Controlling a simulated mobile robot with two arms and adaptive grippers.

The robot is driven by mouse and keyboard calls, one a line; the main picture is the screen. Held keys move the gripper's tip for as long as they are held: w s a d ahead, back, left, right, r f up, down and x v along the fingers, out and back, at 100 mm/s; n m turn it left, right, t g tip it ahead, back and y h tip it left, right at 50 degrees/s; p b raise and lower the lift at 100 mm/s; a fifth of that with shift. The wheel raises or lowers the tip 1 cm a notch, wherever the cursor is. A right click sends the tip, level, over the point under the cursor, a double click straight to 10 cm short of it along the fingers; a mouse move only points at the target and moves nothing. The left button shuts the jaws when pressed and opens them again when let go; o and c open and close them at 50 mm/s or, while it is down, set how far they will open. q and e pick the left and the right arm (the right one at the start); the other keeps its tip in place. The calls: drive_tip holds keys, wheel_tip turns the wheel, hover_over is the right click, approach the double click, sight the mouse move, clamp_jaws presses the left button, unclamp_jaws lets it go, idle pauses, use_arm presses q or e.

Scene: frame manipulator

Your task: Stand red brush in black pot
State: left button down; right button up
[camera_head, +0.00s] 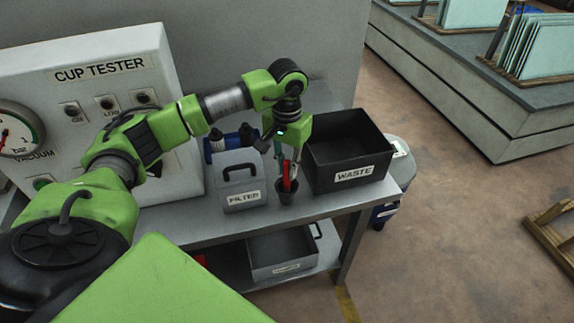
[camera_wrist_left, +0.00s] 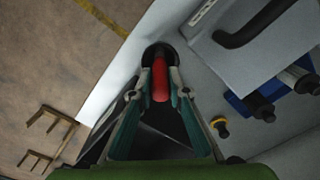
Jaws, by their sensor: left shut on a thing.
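The red brush (camera_head: 287,177) is upright in the head view, between the fingers of my left gripper (camera_head: 288,170). The left gripper points down and is shut on it. The black pot (camera_head: 286,192) stands on the grey table directly below, and the brush's lower end appears to be inside its mouth or just over it; how deep I cannot tell. In the left wrist view the red brush (camera_wrist_left: 160,78) sits between the fingertips (camera_wrist_left: 158,88), with the dark pot (camera_wrist_left: 158,52) around or behind its far end. My right gripper is not in view.
The FILTER box (camera_head: 240,180) stands close left of the pot. The black WASTE bin (camera_head: 347,150) stands close right. The CUP TESTER panel (camera_head: 100,90) is at the left. The table's front edge is just in front of the pot.

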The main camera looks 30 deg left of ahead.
use_arm(q)
drive_tip(key=shift+f, duration=0.25)
drive_tip(key=shift+s+f, duration=0.1)
drive_tip(key=c, duration=1.9)
unclamp_jaws()
drive_tip(key=shift+a, duration=0.1)
wheel_tip(320, 180, up, 11)
drive_tip(key=b, duration=0.3)
drive_tip(key=shift+b, duration=0.35)
drive_tip(key=shift+r, duration=0.65)
